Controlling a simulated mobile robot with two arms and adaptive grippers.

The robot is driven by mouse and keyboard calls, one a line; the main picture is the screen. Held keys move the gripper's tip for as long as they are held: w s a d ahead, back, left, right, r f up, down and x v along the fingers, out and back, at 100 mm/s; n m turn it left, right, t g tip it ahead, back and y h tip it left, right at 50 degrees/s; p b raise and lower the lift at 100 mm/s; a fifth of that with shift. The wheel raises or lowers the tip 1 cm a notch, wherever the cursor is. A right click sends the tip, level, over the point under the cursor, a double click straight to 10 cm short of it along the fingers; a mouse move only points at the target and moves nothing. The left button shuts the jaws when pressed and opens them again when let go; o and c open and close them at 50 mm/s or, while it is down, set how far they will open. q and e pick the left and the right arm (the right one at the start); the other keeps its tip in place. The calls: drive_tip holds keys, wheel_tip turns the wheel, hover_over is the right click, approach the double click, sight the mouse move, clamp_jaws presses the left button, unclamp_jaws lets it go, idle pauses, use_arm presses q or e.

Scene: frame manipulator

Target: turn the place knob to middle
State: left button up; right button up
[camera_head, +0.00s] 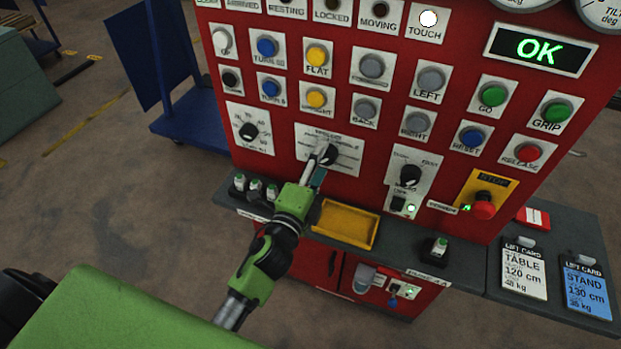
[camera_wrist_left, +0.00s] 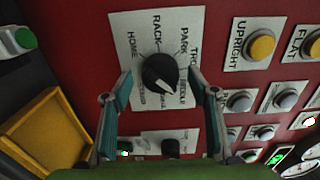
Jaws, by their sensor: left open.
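The place knob (camera_head: 329,153) is black, on a white label plate in the middle of the red panel. In the left wrist view the knob (camera_wrist_left: 160,73) has a white pointer mark toward the lower right of the picture. Labels around it read HOME, RACK and PARK; others are partly covered or hard to read, one perhaps MIDDLE. My left gripper (camera_head: 319,166) is open in front of the plate. In the wrist view its fingers (camera_wrist_left: 164,82) stand either side of the knob, with visible gaps. I cannot tell how deep the fingertips reach. My right gripper is not in view.
A yellow tray (camera_head: 345,224) sits on the grey ledge below the panel. Another black knob (camera_head: 249,131) is to the left, and one (camera_head: 411,175) to the right. A red stop button (camera_head: 484,206) is farther right. The display (camera_head: 540,49) reads OK; the TOUCH lamp (camera_head: 428,18) is lit.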

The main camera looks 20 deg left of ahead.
use_arm(q)
drive_tip(key=s, duration=1.1)
drive_tip(key=shift+s+a, duration=0.15)
drive_tip(key=shift+a, duration=0.05)
drive_tip(key=s+d+f+n+g, duration=0.1)
drive_tip(key=s+f+n+g, duration=0.25)
drive_tip(key=f, duration=0.95)
drive_tip(key=s+f+n+g, duration=0.2)
drive_tip(key=s+f, duration=0.2)
drive_tip(key=f, duration=0.8)
drive_tip(key=s+d+f+n+g, duration=0.1)
drive_tip(key=s+f+n+g, duration=0.25)
drive_tip(key=f, duration=0.95)
drive_tip(key=s+a+f+n+g, duration=0.3)
drive_tip(key=s+f, duration=0.6)
drive_tip(key=s, duration=0.4)
drive_tip(key=s+a+f+n+g, duration=0.4)
drive_tip(key=s+f, duration=0.5)
drive_tip(key=s, duration=0.5)
drive_tip(key=shift+s+a+f+g+y, duration=0.2)
drive_tip(key=shift+a+g+y, duration=0.15)
drive_tip(key=shift+g, duration=0.15)
